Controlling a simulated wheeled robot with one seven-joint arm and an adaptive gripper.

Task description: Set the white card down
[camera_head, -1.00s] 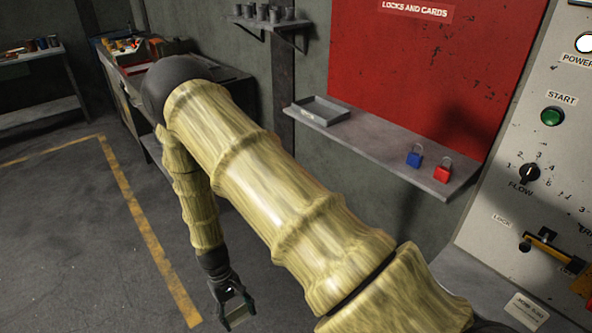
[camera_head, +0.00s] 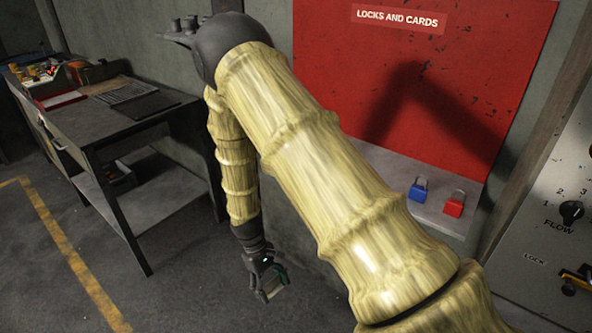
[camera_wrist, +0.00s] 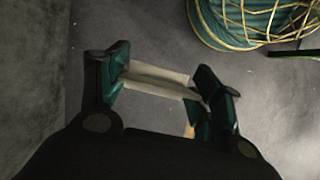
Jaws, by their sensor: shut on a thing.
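My gripper (camera_head: 271,286) hangs low over the floor, left of the lower arm links, in the head view. In the wrist view its two dark green fingers (camera_wrist: 162,84) are shut on the white card (camera_wrist: 157,78), which spans between them as a pale, thin strip. The card is small in the head view (camera_head: 272,288), and its printed face cannot be read. It is held in the air, apart from any surface.
A dark workbench (camera_head: 95,122) with trays and boxes stands at left. A grey shelf (camera_head: 398,178) under the red locks-and-cards board (camera_head: 330,40) holds a blue padlock (camera_head: 417,192) and a red padlock (camera_head: 453,206). The control panel (camera_head: 562,165) is at right. My arm hides part of the shelf.

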